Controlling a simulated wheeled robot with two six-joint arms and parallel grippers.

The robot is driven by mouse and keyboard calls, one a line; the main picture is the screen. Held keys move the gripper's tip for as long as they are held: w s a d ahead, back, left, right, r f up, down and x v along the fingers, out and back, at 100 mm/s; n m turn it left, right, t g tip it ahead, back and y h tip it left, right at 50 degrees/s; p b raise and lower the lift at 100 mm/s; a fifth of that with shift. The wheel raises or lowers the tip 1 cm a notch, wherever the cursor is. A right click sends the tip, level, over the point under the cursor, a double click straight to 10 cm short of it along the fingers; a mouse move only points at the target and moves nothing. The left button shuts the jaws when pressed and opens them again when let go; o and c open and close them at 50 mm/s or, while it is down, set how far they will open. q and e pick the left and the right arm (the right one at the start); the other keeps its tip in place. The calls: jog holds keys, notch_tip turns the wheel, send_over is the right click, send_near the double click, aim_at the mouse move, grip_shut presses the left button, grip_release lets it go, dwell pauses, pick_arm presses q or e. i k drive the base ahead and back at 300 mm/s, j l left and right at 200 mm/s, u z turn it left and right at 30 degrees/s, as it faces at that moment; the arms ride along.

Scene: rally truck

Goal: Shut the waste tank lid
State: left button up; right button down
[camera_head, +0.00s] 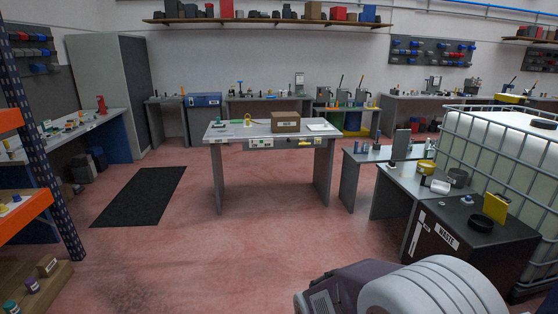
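The waste tank (440,238) is a dark box at the right with a white WASTE label on its front. On its top is a black round ring or opening (481,222). A yellow square plate (496,207) stands upright, slightly tilted, just behind the ring; it looks like the lid in a raised position. The ring is not covered by it. I cannot make out a hinge at this size. Neither of my grippers shows in this view.
A large caged white container (500,150) stands right behind the waste tank. A low grey bench (400,180) with small items adjoins the tank. A table (250,130) with a cardboard box (285,121) stands mid-room. The red floor (260,240) at front centre is clear.

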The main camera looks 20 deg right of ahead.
aim_at(493, 207)
jog(key=i+l+z, duration=0.15)
jog(key=i+z, duration=0.2)
jog(key=i, duration=0.25)
jog(key=i+z, duration=0.35)
jog(key=i, duration=0.25)
jog(key=i+j+z, duration=0.15)
jog(key=i+z, duration=0.15)
jog(key=i, duration=0.25)
jog(key=i+j+z, duration=0.35)
jog(key=i, duration=0.25)
jog(key=i+l+z, duration=0.3)
jog(key=i+z, duration=0.15)
jog(key=i, duration=0.15)
jog(key=i+l+z, duration=0.1)
jog(key=i+z, duration=0.35)
jog(key=i, duration=0.15)
jog(key=i+j+z, duration=0.1)
jog(key=i+z, duration=0.35)
jog(key=i, duration=0.15)
jog(key=i+l+u, duration=0.35)
jog(key=i+l, duration=0.65)
jog(key=i, duration=0.05)
